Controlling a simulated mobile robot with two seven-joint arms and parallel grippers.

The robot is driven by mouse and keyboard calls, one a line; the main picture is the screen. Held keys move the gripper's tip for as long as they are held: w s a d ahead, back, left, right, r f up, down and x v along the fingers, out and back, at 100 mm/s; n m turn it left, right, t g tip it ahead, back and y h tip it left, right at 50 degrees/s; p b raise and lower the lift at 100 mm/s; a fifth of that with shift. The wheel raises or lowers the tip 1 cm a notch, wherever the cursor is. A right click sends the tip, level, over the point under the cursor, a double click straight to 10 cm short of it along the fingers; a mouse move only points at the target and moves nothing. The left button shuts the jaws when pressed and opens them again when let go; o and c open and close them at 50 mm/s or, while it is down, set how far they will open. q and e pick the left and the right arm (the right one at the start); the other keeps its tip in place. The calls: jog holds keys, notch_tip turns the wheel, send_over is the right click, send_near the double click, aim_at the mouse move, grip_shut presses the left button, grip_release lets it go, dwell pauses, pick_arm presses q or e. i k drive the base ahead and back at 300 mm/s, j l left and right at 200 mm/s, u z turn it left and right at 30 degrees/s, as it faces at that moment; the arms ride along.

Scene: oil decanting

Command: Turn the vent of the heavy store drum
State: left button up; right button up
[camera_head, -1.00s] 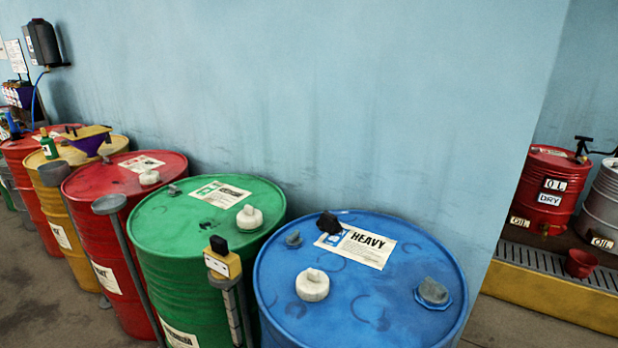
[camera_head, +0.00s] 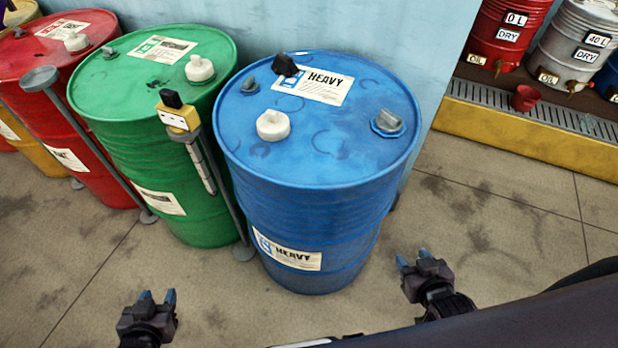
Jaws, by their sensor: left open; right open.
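The heavy store drum (camera_head: 310,215) is blue and upright, with HEAVY labels on its lid and side. On its lid are a white round cap (camera_head: 273,125), a small grey fitting (camera_head: 250,85) at the back left, a larger grey fitting (camera_head: 388,121) on a blue ring at the right, and a black lump (camera_head: 285,65) by the label. I cannot tell for sure which fitting is the vent. My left gripper (camera_head: 158,296) is open and empty, low in front and left of the drum. My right gripper (camera_head: 412,259) is open and empty, low to the drum's right. Neither touches it.
A green drum (camera_head: 150,110) stands close on the left, with a yellow-headed gauge (camera_head: 180,117) on a post between. Red and yellow drums stand further left. A wall is behind. A yellow-edged grating (camera_head: 540,142) with small drums is at the right. The floor in front is clear.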

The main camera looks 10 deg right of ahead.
aim_at(247, 86)
jog(key=j+u, duration=0.2)
jog(key=j, duration=0.2)
jog(key=i+j+u, duration=0.2)
jog(key=j, duration=0.2)
jog(key=j+u, duration=0.2)
jog(key=j, duration=0.2)
jog(key=i, duration=0.05)
